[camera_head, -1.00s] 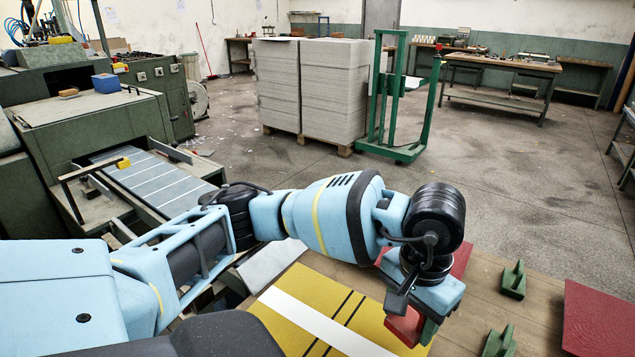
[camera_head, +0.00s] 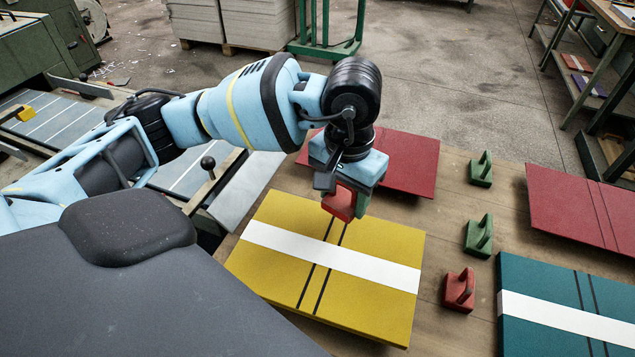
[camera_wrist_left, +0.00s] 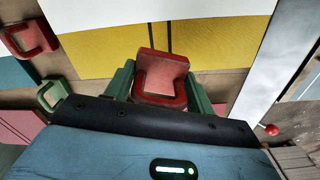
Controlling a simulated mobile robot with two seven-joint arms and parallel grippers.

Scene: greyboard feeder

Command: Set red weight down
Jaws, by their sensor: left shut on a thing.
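My left gripper (camera_head: 345,200) is shut on a red weight (camera_head: 337,204), at the far edge of the yellow board stack (camera_head: 275,275). The weight covers part of the two dark lines there; I cannot tell whether it touches the board. In the left wrist view the red weight (camera_wrist_left: 160,75) sits between the green fingers of the left gripper (camera_wrist_left: 160,90). A second red weight (camera_head: 459,290) stands on the table right of the yellow stack and also shows in the wrist view (camera_wrist_left: 28,40). My right gripper is not in view.
Two green weights (camera_head: 481,170) (camera_head: 478,236) stand on the wooden table (camera_head: 450,210). A red board (camera_head: 405,165) lies behind the gripper, another red board (camera_head: 585,205) at right, and a teal stack (camera_head: 550,290) at lower right. A ball-topped lever (camera_head: 208,163) rises left of the yellow stack.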

